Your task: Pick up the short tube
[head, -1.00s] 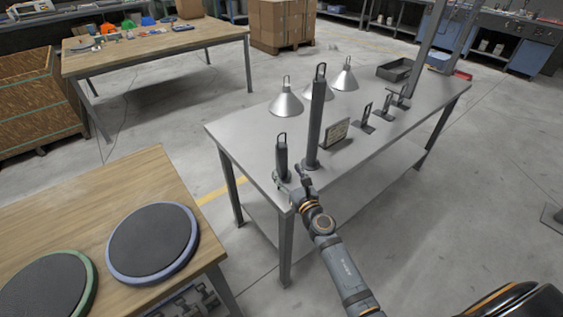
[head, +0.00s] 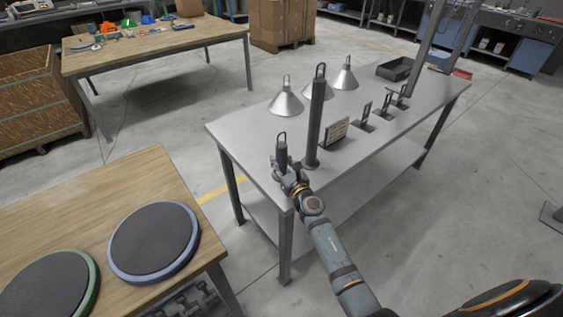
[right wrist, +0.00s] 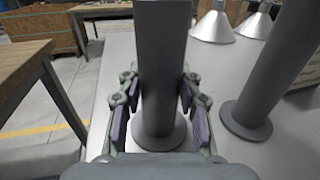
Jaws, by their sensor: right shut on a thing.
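The short tube (head: 282,152) is a dark grey upright cylinder with a loop on top, near the near-left corner of the grey table (head: 228,128). In the right wrist view the short tube (right wrist: 161,60) stands on its round base between my fingers. My right gripper (head: 284,172) is shut on it low down, just above the base; the fingers with purple pads also show in the right wrist view (right wrist: 158,112). The base looks to be on the tabletop. My left gripper is not in view.
A taller tube (head: 316,120) stands just right of the short one; it also shows in the right wrist view (right wrist: 268,75). A small sign (head: 335,132), cone hoods (head: 286,103) and several small hooked stands (head: 365,113) are further along. A wooden table (head: 80,215) with round discs is at left.

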